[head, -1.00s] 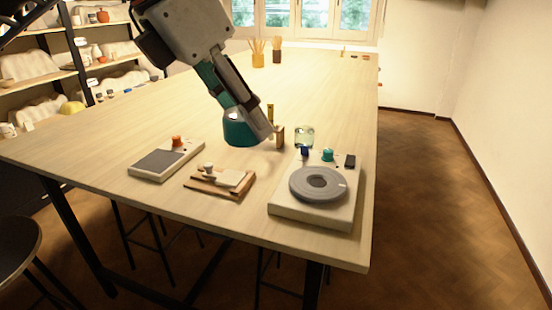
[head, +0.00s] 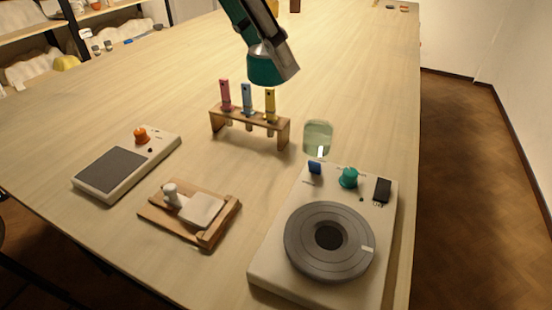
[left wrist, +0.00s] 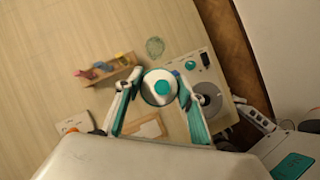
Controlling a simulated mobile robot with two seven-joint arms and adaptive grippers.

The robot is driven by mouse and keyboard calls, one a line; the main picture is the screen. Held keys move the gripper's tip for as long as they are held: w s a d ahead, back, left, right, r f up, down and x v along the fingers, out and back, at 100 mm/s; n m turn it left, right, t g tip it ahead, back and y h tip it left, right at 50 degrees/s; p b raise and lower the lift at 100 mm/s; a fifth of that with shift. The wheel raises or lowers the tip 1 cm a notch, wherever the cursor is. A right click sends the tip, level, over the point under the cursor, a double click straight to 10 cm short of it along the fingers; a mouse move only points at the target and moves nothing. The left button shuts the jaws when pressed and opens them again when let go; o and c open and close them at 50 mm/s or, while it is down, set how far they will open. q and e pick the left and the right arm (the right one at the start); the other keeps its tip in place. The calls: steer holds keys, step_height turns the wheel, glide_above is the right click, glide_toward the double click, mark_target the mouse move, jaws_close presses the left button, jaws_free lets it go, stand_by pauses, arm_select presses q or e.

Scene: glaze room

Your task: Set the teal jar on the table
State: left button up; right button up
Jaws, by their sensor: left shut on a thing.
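The teal jar (head: 268,72) hangs in my left gripper (head: 270,50) at the top middle of the head view. It appears above the table, beyond the wooden rack in the picture. In the left wrist view the jar shows from above as a pale ring with a teal centre (left wrist: 161,88), between the two fingers (left wrist: 155,98). My left gripper is shut on it. The pale wooden table (head: 150,75) lies below. My right gripper is not clearly seen in either view.
A wooden rack (head: 282,132) holds pink, blue and yellow tools. A clear green glass (head: 318,136) stands to its right. In front are a grey-topped device (head: 160,150), a wooden board with a pale block (head: 215,228) and a turntable device (head: 268,275).

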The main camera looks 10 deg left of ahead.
arm_select(q)
step_height(320, 180, down, 15)
steer(key=b, duration=0.3)
steer(key=shift+s+r, duration=0.1)
steer(key=shift+r, duration=0.05)
steer(key=shift+f+b, duration=0.3)
steer(key=shift+f, duration=0.1)
step_height(320, 180, down, 4)
steer(key=shift+f+b, duration=0.1)
steer(key=shift+b, duration=0.45)
steer(key=shift+f, duration=0.1)
steer(key=shift+r, duration=0.2)
steer(key=shift+f, duration=0.25)
steer(key=o, duration=1.1)
steer(key=shift+c, duration=0.2)
arm_select(e)
steer(key=shift+w+a+f, duration=0.1)
steer(key=shift+w+a, duration=0.05)
steer(key=shift+a, duration=0.3)
steer(key=shift+w+a+f, duration=0.1)
steer(key=shift+a, duration=0.3)
